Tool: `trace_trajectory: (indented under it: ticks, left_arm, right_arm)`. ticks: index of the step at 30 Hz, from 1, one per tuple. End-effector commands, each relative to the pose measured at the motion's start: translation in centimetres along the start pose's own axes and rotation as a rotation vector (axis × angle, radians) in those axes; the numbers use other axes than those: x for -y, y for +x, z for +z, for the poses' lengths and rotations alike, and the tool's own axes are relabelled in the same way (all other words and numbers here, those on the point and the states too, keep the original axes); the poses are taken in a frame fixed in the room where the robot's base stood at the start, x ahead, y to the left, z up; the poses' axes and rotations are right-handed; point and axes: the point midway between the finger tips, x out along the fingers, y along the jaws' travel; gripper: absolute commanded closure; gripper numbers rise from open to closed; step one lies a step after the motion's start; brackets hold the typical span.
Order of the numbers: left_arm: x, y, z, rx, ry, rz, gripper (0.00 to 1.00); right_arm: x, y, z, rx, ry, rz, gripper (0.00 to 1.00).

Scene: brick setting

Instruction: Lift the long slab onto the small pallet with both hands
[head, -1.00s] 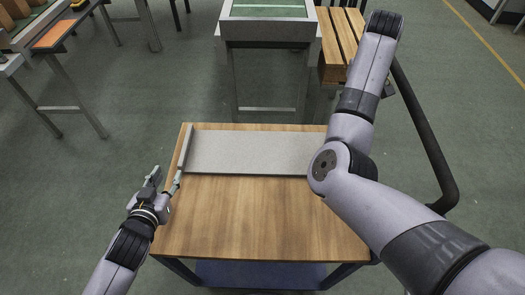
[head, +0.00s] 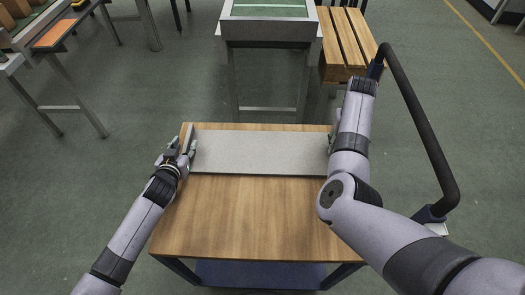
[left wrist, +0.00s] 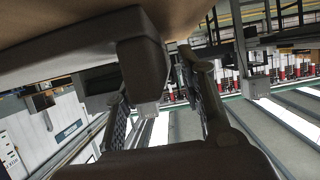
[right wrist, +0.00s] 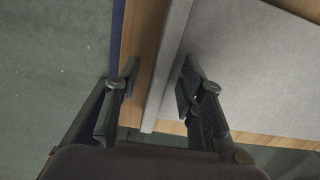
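The long grey slab (head: 262,151) lies flat across the far part of a wooden cart top. A narrow raised lip runs along its left end. My left gripper (head: 179,150) is at that end; in the left wrist view its open fingers (left wrist: 155,78) stand either side of a dark, shaded block, seemingly the slab's end. My right gripper (head: 333,143) is at the right end, mostly hidden by my arm. In the right wrist view its open fingers (right wrist: 157,88) straddle the end lip (right wrist: 167,68), with visible gaps. A slatted wooden pallet (head: 345,42) stands at the back right.
The near part of the cart top (head: 245,215) is bare. A grey metal stand with a green-topped tray (head: 270,28) stands behind the cart, left of the pallet. A dark curved handle (head: 428,145) rises at right. Another bench (head: 58,35) is at far left.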

Motion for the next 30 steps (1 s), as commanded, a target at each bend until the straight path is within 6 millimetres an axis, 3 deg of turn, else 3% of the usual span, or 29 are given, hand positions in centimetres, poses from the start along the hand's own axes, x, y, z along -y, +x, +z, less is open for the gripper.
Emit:
trace_trajectory:
  ticks: [10,27,30]
  left_arm:
    - [-0.01,0.29,-0.01,0.000,0.000,0.000,0.63]
    - [0.01,0.27,0.01,0.000,0.000,0.000,1.00]
    - [0.01,0.27,0.01,0.000,0.000,0.000,1.00]
  right_arm:
    - [0.00,0.32,0.01,0.000,0.000,0.000,0.63]
    - [0.02,0.28,0.00,0.000,0.000,0.000,1.00]
    - [0.03,0.28,0.00,0.000,-0.001,0.000,1.00]
